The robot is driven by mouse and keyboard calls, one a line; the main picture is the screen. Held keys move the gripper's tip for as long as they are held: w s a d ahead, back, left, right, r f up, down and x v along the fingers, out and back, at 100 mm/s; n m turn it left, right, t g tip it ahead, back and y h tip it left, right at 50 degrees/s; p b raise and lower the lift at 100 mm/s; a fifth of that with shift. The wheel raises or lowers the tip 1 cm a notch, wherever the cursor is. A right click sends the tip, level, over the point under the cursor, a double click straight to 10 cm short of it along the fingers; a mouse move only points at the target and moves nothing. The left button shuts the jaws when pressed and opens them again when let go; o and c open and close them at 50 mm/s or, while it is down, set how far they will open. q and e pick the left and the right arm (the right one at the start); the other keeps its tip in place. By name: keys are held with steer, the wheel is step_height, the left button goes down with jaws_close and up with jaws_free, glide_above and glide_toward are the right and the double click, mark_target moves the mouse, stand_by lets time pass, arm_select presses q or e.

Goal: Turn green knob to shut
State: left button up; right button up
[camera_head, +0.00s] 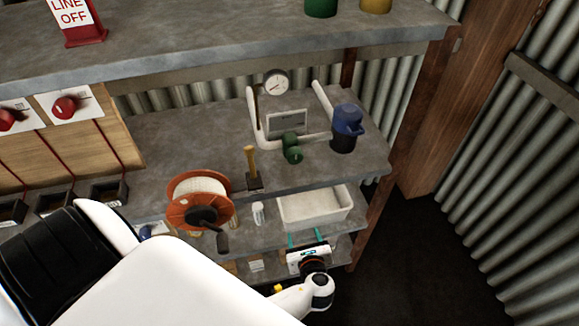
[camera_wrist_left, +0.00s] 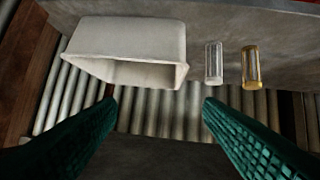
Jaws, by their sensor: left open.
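The green knob (camera_head: 292,148) sits on the white pipe (camera_head: 315,137) on the workbench's upper shelf, in front of a grey plate and below a round gauge (camera_head: 276,83). My left gripper (camera_head: 303,238) is lower, in front of the lower shelf beside the white bin, well apart from the knob. In the left wrist view its two green textured fingers (camera_wrist_left: 160,125) stand wide apart with nothing between them. The knob does not show in the wrist view. My right gripper is in neither view.
A white bin (camera_head: 283,220) stands on the lower shelf; it also shows in the wrist view (camera_wrist_left: 85,45) near two small vials (camera_wrist_left: 213,62). A blue-topped container (camera_head: 346,122) stands right of the knob, an orange reel (camera_head: 172,215) to the left. Dark floor (camera_head: 430,250) is clear at right.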

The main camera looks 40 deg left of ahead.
arm_select(q)
steer(key=s+f+n+g+h, duration=0.3)
steer(key=s+f, duration=0.4)
steer(key=f, duration=0.6)
steer(key=shift+n, duration=0.5)
steer(key=shift+s+d+f, duration=0.1)
steer(key=shift+s+f, duration=0.05)
steer(key=s+f+n+g+h, duration=0.1)
steer(key=s+f+n+h, duration=0.1)
steer(key=s+f+n, duration=0.3)
steer(key=s+a+f+n+g+h, duration=0.1)
steer(key=s+f+n, duration=0.4)
steer(key=s, duration=0.8)
steer(key=s+f+n+g+h, duration=0.2)
steer(key=s+f+n, duration=0.4)
steer(key=s+n, duration=0.3)
steer(key=shift+a+g+h, duration=0.3)
steer(key=shift+g+h, duration=0.1)
steer(key=shift+g, duration=0.2)
